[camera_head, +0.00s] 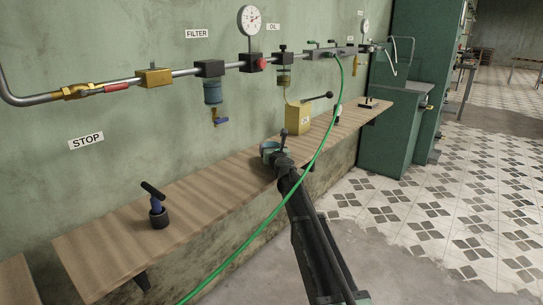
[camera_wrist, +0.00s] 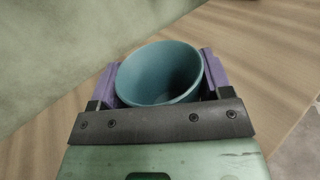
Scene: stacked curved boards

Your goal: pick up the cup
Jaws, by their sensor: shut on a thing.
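The cup (camera_wrist: 160,73) is teal and open at the top. In the wrist view it sits between the two purple finger pads of my gripper (camera_wrist: 160,80), which is shut on it from both sides. In the head view the cup (camera_head: 267,148) shows as a small teal rim at the end of my arm, over the wooden shelf (camera_head: 190,196). The gripper (camera_head: 275,153) partly hides it there. I cannot tell whether the cup's base touches the shelf.
A black-and-blue handled tool (camera_head: 157,209) stands on the shelf at the left. Pipes with a filter (camera_head: 213,92) and gauge (camera_head: 250,20) run along the wall.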

